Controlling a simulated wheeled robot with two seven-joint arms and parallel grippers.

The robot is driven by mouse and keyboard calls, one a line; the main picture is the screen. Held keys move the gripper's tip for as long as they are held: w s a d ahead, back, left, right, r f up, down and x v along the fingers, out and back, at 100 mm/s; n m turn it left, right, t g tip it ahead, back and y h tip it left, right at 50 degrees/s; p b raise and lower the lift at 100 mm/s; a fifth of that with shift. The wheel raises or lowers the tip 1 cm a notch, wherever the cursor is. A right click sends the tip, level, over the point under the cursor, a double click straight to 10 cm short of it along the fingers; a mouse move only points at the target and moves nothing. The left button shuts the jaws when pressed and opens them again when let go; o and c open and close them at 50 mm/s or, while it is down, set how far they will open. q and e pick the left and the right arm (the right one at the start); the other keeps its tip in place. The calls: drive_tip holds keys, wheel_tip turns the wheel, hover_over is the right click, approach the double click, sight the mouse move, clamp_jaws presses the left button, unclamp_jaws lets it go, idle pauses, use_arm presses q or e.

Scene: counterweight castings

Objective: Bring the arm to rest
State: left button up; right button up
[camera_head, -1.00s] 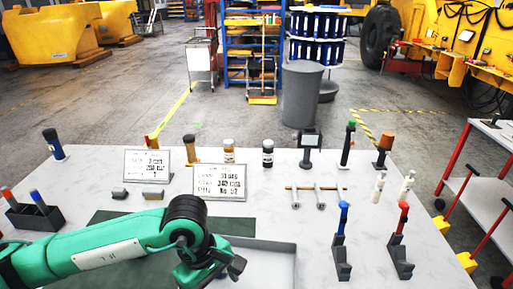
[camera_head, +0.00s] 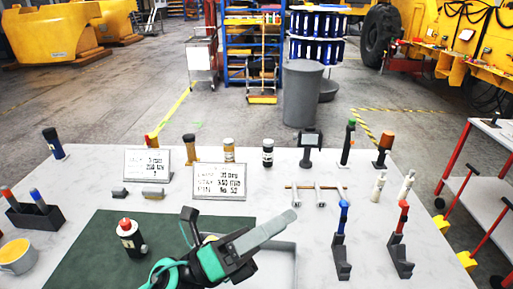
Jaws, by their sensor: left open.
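My left arm comes in from the bottom edge, green and black. Its gripper (camera_head: 228,238) is over the front of the table, above the right edge of the dark green mat (camera_head: 88,245) and the grey tray (camera_head: 288,262). Its dark and grey jaws stand apart, and I see nothing held between them. A dark bottle with a red cap and white label (camera_head: 131,238) stands on the mat, left of the gripper. My right gripper is not in view.
Two printed signs (camera_head: 219,181) (camera_head: 147,164) stand behind the gripper. Blue- and red-topped tools in dark stands (camera_head: 342,262) (camera_head: 400,262) are on the right.

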use_arm(q)
drive_tip(key=w+a+f+n+t+y, duration=0.5)
drive_tip(key=n+t+y, duration=0.3)
drive_tip(key=n, duration=0.4)
drive_tip(key=w+a+f+n+t+y, duration=0.2)
drive_tip(key=w+a+n+t+y, duration=0.45)
drive_tip(key=n, duration=0.65)
drive_tip(key=s+a+f+n+g+y, duration=0.2)
drive_tip(key=a+f+n+y, duration=0.2)
drive_tip(key=f, duration=0.3)
drive_tip(key=s+a+f+n+g+y, duration=0.1)
drive_tip(key=a+f+n+g+y, duration=0.1)
drive_tip(key=a+f+n+y, duration=0.4)
drive_tip(key=s+a+f+n+g, duration=0.2)
drive_tip(key=s+f+g, duration=0.4)
drive_tip(key=s+f, duration=0.35)
drive_tip(key=s+a+f+n+g, duration=0.25)
drive_tip(key=s+f+g, duration=0.35)
drive_tip(key=s+f, duration=0.35)
wheel_tip(320, 180, down, 31)
drive_tip(key=s+g, duration=0.1)
drive_tip(key=s+a+f+g, duration=0.1)
drive_tip(key=s+a+f, duration=0.2)
drive_tip(key=s+f, duration=1.6)
drive_tip(key=shift+s+f, duration=0.2)
drive_tip(key=shift+s, duration=0.05)
drive_tip(key=shift+d, duration=0.1)
